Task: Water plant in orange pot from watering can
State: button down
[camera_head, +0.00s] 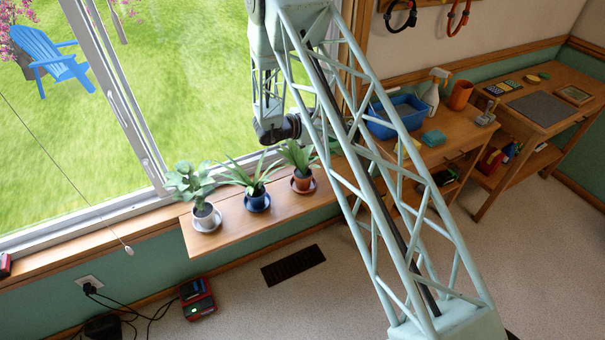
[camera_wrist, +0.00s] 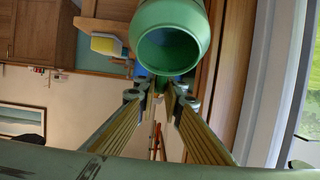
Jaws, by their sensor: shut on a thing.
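The orange pot (camera_head: 303,183) holds a leafy green plant (camera_head: 299,156) and stands on a saucer at the right of three potted plants on the shelf. In the wrist view a green round vessel with an open mouth (camera_wrist: 168,50), likely the watering can, is just beyond the fingertips of my gripper (camera_wrist: 158,88). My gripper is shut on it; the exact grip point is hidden. In the head view my dark wrist (camera_head: 280,130) is above and slightly left of the orange pot. The lattice arm hides the fingers and the can there.
A blue pot (camera_head: 258,202) and a white pot (camera_head: 206,216) with plants stand left on the same shelf (camera_head: 235,229). The window (camera_head: 210,80) is behind. A blue bin (camera_head: 397,117), a spray bottle (camera_head: 432,95) and an orange cup (camera_head: 460,96) stand on the bench at right.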

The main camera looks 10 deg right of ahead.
jog(key=shift+d+f, duration=0.1)
dwell(0.3)
jog(key=shift+d+f+y+p, duration=0.35)
jog(key=shift+f+y+p, duration=0.05)
jog(key=shift+f+p, duration=0.2)
jog(key=shift+w+d+f+g+y+p, duration=0.15)
jog(key=shift+d+f+y+p, duration=0.25)
jog(key=shift+f, duration=0.35)
jog(key=shift+w+d+f+g+y+p, duration=0.1)
jog(key=shift+d+f+g+y+p, duration=0.1)
jog(key=shift+f+y+p, duration=0.4)
jog(key=shift+w+d+f+g+y+p, duration=0.15)
jog(key=shift+d+f+y+p, duration=0.2)
jog(key=shift+f, duration=0.5)
jog(key=shift+a+f, duration=0.1)
jog(key=shift+f, duration=0.2)
jog(key=shift+s+f+p, duration=0.1)
jog(key=shift+p, duration=0.2)
jog(key=shift+f+y+p, duration=0.45)
jog(key=shift+p, duration=0.05)
jog(key=shift+d+f+g+y+p, duration=0.1)
jog(key=shift+f+g+y+p, duration=0.15)
jog(key=shift+f+y+p, duration=0.8)
jog(key=shift+d+f+g+y+p, duration=0.1)
jog(key=shift+f+g+y+p, duration=0.2)
jog(key=shift+f+p, duration=1.35)
jog(key=shift+f, duration=0.1)
